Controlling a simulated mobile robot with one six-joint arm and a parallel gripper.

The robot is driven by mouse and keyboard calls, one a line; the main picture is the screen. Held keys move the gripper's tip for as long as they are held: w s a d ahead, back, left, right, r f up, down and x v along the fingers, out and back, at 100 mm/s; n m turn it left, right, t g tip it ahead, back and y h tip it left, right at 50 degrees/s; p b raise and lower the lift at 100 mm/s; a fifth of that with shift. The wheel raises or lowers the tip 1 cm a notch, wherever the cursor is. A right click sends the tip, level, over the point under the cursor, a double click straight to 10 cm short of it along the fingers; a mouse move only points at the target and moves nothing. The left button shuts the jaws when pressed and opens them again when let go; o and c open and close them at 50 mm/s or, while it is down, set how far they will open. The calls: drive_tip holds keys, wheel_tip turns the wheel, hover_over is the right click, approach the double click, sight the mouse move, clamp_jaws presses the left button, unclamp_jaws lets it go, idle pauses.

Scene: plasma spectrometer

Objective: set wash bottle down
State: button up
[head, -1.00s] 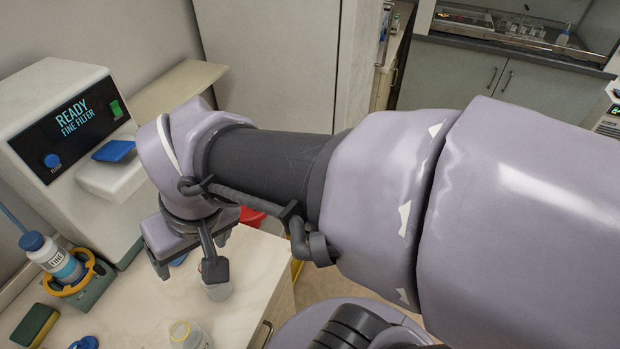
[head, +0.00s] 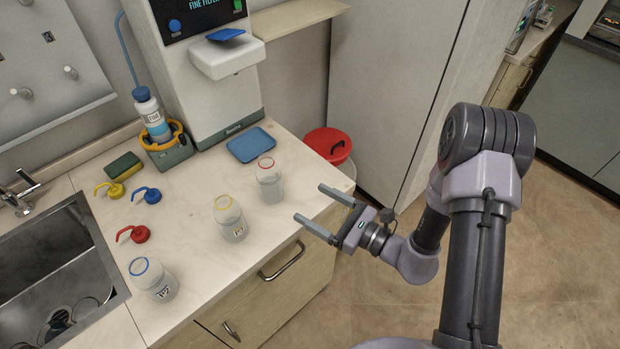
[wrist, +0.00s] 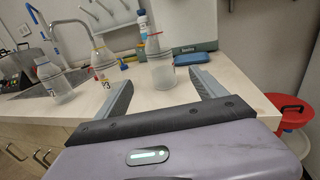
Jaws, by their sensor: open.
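A clear wash bottle with a red rim (head: 269,183) stands upright and uncapped on the counter near its front edge; it also shows in the wrist view (wrist: 160,66). My gripper (head: 311,203) is open and empty, right of this bottle and apart from it. In the wrist view, the bottle stands just beyond my spread fingertips (wrist: 162,78). A yellow-rimmed bottle (head: 231,222) and a blue-rimmed bottle (head: 154,281) stand upright to its left. Red (head: 138,234), blue (head: 149,195) and yellow (head: 112,190) spout caps lie on the counter.
A blue tray (head: 250,145) lies in front of the white dispenser (head: 205,85). A capped bottle (head: 152,113) sits in a holder beside a green sponge (head: 122,166). The sink (head: 45,255) is at left. A red-lidded bin (head: 328,142) stands beyond the counter's right end.

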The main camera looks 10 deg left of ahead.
sight(280, 185)
drive_tip(key=x, duration=0.4)
drive_tip(key=b+x, duration=0.1)
drive_tip(key=x, duration=0.3)
drive_tip(key=f+b+x, duration=0.1)
drive_tip(key=x, duration=0.3)
drive_tip(key=shift+w, duration=0.4)
drive_tip(key=x, duration=0.1)
drive_tip(key=b+x, duration=0.1)
drive_tip(key=x, duration=0.3)
drive_tip(key=shift+s+a+r, duration=0.15)
drive_tip(key=shift+s+a, duration=0.05)
drive_tip(key=shift+s, duration=0.1)
drive_tip(key=shift+w+a, duration=0.1)
drive_tip(key=shift+r, duration=0.1)
drive_tip(key=c, duration=1.6)
drive_tip(key=shift+c, duration=0.2)
